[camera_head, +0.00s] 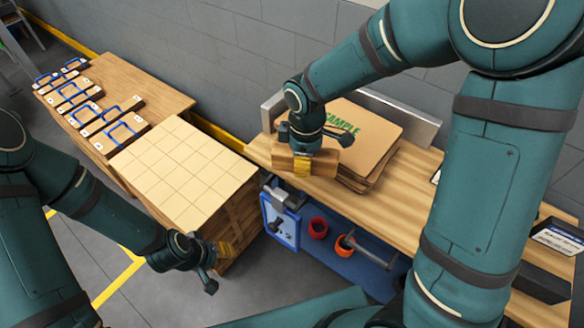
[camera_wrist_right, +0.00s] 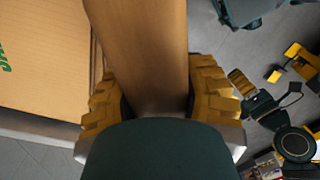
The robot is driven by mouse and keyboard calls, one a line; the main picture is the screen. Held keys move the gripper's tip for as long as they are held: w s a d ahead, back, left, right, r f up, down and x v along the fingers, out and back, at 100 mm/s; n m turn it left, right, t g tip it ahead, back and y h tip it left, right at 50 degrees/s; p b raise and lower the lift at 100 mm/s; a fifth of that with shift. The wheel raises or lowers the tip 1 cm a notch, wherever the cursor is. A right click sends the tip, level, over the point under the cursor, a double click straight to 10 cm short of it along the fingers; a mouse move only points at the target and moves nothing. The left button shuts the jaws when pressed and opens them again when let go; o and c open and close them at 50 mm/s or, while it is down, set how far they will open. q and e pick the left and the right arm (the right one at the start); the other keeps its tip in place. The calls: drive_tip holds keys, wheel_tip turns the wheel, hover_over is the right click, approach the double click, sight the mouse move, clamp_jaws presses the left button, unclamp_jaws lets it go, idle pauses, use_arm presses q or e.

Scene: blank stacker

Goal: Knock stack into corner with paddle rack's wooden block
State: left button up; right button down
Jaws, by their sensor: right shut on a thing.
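The stack of brown cardboard sheets (camera_head: 368,138), with green "SAMPLE" print on top, lies on the wooden bench (camera_head: 400,195). Its edges look slightly uneven. A metal L-shaped fence (camera_head: 412,118) forms the corner behind it. My right gripper (camera_head: 303,165) is shut on the wooden block (camera_head: 281,158) at the stack's left front side. In the right wrist view the block (camera_wrist_right: 145,50) sits between the yellow pads, beside the stack (camera_wrist_right: 45,50). I cannot tell whether block and stack touch. My left gripper (camera_head: 217,265) hangs low beside the scored sheet; its opening is unclear.
A scored pale sheet pile (camera_head: 180,175) stands on a crate at the left. Several blue-handled wooden paddles (camera_head: 122,132) lie on a table (camera_head: 155,85) behind it. A black device (camera_head: 560,240) sits right.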

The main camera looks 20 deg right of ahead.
drive_tip(key=n, duration=0.4)
drive_tip(key=a+n, duration=0.1)
drive_tip(key=n, duration=0.1)
drive_tip(key=shift+s+a+f, duration=0.1)
drive_tip(key=shift+s+f, duration=0.25)
use_arm(q)
drive_tip(key=shift+g, duration=0.3)
drive_tip(key=f+b, duration=0.1)
drive_tip(key=s+f+b, duration=0.1)
drive_tip(key=f+b, duration=0.3)
drive_tip(key=shift+s+d, duration=0.2)
drive_tip(key=shift+s, duration=0.15)
use_arm(e)
drive_tip(key=f+n, duration=0.2)
drive_tip(key=a+f+n, duration=0.1)
drive_tip(key=f+n, duration=0.3)
drive_tip(key=shift+s+a+f+n, duration=0.2)
drive_tip(key=shift+s+f+n, duration=0.05)
drive_tip(key=shift+n, duration=0.15)
use_arm(q)
drive_tip(key=shift+r+p, duration=0.3)
drive_tip(key=shift+r, duration=0.1)
use_arm(e)
drive_tip(key=shift+w+d, duration=0.6)
drive_tip(key=shift+d, duration=0.2)
